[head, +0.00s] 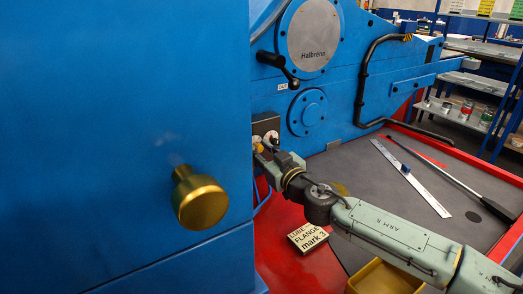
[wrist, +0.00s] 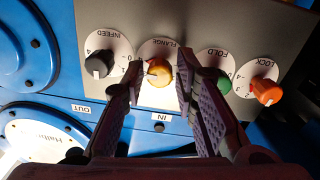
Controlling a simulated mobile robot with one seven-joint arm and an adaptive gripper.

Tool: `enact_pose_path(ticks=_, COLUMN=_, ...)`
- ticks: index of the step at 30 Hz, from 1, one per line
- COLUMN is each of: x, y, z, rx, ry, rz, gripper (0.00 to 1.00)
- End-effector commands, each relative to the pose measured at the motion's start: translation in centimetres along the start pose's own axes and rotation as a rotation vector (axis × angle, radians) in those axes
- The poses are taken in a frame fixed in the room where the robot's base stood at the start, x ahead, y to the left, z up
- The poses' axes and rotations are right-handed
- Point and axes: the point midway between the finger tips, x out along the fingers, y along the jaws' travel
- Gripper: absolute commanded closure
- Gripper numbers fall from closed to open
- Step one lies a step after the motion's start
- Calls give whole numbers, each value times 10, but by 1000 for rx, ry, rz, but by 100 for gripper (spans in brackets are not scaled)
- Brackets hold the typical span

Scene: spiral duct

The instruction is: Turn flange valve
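The FLANGE valve is a yellow knob (wrist: 159,72) on a white dial in the wrist view, where the labels appear upside down. My gripper (wrist: 158,78) is open, with one finger on each side of the knob and a narrow gap showing on both sides. Whether the fingertips reach past the knob's face is hard to tell. The dial's numbers are partly hidden by the fingers. In the head view my gripper (head: 266,146) is at the small grey control panel (head: 266,123). A card (head: 308,237) reading "LUBE FLANGE mark 3" lies on the red surface.
Beside the yellow knob are a black INFEED knob (wrist: 100,64), a green FOLD knob (wrist: 224,84) and an orange LOCK knob (wrist: 266,92). A blue cabinet (head: 120,120) with a brass handle (head: 200,197) fills the left. A ruler (head: 412,178) lies on the grey bed.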

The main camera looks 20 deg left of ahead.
Motion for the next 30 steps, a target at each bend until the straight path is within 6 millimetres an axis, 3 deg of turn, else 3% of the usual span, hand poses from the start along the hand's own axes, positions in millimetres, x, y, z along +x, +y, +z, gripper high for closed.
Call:
enact_pose_path(ticks=11, x=0, y=0, z=0, rx=0, ry=0, rz=0, gripper=100)
enact_pose_path(ticks=23, x=0, y=0, z=0, rx=-26, ry=1, rz=0, gripper=100)
enact_pose_path(ticks=30, x=0, y=-1, z=1, rx=-146, ry=7, rz=0, gripper=100)
